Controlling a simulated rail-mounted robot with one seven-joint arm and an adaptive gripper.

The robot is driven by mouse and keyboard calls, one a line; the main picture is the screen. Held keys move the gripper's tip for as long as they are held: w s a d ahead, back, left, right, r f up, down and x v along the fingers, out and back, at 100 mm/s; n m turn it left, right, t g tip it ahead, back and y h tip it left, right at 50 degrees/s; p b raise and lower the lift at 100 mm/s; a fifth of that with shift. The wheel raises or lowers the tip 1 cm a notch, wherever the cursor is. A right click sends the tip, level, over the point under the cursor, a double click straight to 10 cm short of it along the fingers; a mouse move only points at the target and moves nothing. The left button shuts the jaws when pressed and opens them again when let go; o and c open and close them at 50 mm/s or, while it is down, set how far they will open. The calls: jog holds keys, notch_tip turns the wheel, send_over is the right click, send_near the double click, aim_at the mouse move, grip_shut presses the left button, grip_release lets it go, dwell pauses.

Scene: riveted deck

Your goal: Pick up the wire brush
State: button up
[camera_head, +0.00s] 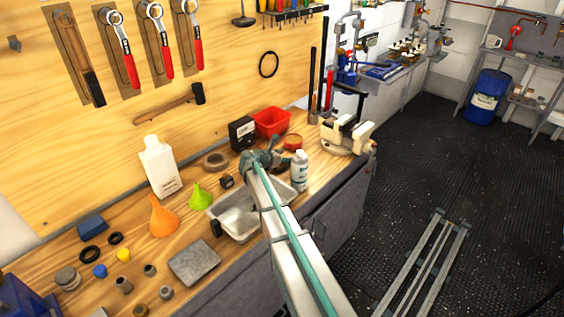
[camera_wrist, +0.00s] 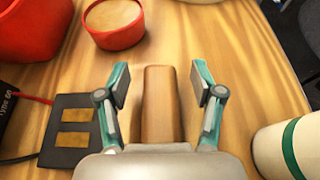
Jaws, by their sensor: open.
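The wire brush is seen in the wrist view as a brown wooden block or handle (camera_wrist: 158,110) lying on the bench top. It points away from me, and its near end is hidden by my gripper body; no bristles show. My gripper (camera_wrist: 160,84) is open, with one finger on each side of the wood and a visible gap on both sides. In the head view my gripper (camera_head: 264,160) is low over the bench, behind the metal tray, and the brush cannot be made out there.
A red round tin (camera_wrist: 114,22) and red bin (camera_wrist: 28,28) stand ahead left. A dark plate with two tan pads (camera_wrist: 55,137) lies left. A white bottle (camera_wrist: 290,148) stands close right. The metal tray (camera_head: 228,222) and cream vise (camera_head: 347,137) are also on the bench.

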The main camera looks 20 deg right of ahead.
jog(key=shift+w+d+f, duration=0.1)
jog(key=shift+d, duration=0.1)
jog(key=c, duration=1.2)
grip_shut()
